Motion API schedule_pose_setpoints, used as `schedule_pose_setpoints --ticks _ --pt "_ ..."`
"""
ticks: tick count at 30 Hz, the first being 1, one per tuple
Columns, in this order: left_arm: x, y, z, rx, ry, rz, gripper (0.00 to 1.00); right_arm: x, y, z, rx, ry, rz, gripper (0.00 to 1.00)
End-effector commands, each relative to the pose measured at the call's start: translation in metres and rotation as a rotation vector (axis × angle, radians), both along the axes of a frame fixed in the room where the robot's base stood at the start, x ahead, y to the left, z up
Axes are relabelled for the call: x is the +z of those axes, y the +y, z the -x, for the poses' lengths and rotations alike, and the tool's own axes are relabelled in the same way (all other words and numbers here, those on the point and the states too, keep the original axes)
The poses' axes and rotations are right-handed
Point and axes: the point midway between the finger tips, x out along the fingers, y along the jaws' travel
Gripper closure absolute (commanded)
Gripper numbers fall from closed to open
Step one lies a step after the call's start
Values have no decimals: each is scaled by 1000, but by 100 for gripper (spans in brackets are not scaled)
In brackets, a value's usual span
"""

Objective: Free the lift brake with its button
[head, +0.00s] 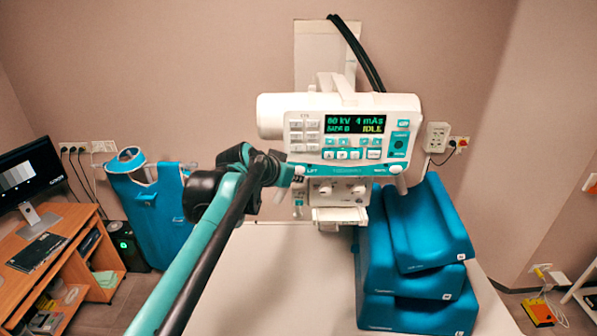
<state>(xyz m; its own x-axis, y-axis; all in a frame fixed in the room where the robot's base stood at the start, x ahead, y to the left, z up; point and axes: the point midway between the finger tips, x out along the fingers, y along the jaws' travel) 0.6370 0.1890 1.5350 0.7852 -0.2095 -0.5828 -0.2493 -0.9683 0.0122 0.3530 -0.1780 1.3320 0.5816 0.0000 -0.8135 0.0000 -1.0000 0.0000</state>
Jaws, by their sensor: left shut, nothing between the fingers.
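The white X-ray tube head (270,115) hangs over the table, with a control panel (300,112) on its front. The panel's lit display (354,125) reads about "60 kV 4 mAs" and "IDLE". The word LIFT (311,170) is printed at the panel's lower left, by a small pale knob or button (299,170). My left gripper (284,173) is shut and empty, with its dark tips at the panel's lower left corner, close beside that button. I cannot tell whether they touch it. My right gripper is out of view.
Blue foam blocks (425,225) are stacked on the pale table (290,280) at the right. A blue apron (150,215) hangs at the left, near a wooden desk (85,255) with a monitor (25,175). The table's left part is clear apart from my arm above it.

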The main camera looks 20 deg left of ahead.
Motion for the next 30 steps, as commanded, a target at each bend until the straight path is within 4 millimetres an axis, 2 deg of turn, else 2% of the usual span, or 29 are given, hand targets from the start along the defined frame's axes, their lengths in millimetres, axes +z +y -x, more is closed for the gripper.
schedule_pose_setpoints --ticks 16,30 --pt "0 0 0 0 0 0 100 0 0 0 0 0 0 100" --pt "0 2 -8 0 0 0 100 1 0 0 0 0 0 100"
